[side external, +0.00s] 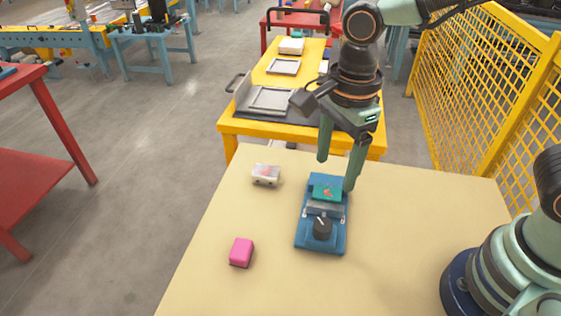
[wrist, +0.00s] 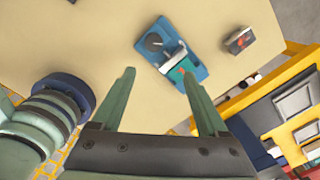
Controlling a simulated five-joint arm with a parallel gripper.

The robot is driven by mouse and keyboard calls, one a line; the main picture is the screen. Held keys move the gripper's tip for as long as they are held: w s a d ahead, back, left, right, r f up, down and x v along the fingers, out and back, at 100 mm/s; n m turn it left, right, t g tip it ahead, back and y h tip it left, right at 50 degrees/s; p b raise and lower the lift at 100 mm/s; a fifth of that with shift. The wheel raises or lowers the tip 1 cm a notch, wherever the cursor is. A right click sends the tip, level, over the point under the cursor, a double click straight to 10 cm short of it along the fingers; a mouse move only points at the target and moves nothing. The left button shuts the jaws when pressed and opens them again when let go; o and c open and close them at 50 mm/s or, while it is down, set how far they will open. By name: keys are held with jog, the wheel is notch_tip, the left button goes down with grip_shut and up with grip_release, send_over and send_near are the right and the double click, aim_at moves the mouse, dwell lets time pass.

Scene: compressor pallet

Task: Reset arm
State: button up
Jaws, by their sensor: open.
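My gripper (side external: 339,172) is open and empty, with its fingers pointing down above the far end of a blue device (side external: 310,240). The device lies on the tan table (side external: 410,250) and carries a black knob (side external: 322,228), a clear or silvery bar and a green plate (side external: 327,188) with a red mark. In the wrist view the two fingers of my gripper (wrist: 158,90) are spread wide. The blue device (wrist: 194,67) shows beyond the right fingertip there. I cannot tell the exact height of the fingertips above the table.
A pink block (side external: 241,253) and a small white and grey block with a red mark (side external: 266,174) lie left of the device. A yellow cart (side external: 272,129) with grey trays stands behind the table. A yellow mesh fence (side external: 470,95) is at the right.

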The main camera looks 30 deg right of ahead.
jog(key=d+r+n+t, duration=0.2)
jog(key=d+r+n, duration=0.1)
jog(key=d+n, duration=0.5)
jog(key=d+r+n+t, duration=0.3)
jog(key=d+r+n, duration=0.1)
jog(key=d+n, duration=0.4)
jog(key=n, duration=0.2)
jog(key=shift+r+n, duration=0.15)
jog(key=shift+n, duration=0.25)
